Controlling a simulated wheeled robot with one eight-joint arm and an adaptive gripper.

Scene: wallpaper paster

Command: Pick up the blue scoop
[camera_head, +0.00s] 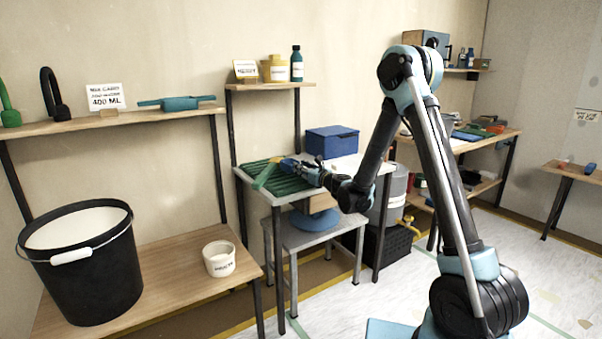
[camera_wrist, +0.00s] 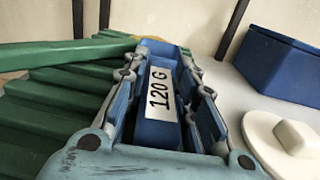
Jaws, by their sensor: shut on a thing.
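The blue scoop (camera_wrist: 155,105) carries a white "120 G" label and lies lengthwise between my fingers in the wrist view. My gripper (camera_wrist: 168,85) is shut on it, with a finger along each side. In the head view my gripper (camera_head: 305,170) is over the green ribbed rack (camera_head: 285,190) on the small table, and the scoop shows as a small blue shape (camera_head: 288,164) at its tip. The scoop's far end is partly hidden, and I cannot tell whether it still touches the rack.
A green tool (camera_head: 264,177) lies on the rack, close to the scoop's far end. A blue box (camera_head: 332,141) stands behind, right of the rack; a white lid (camera_wrist: 285,140) lies in front of it in the wrist view. A shelf (camera_head: 270,86) with bottles is above.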

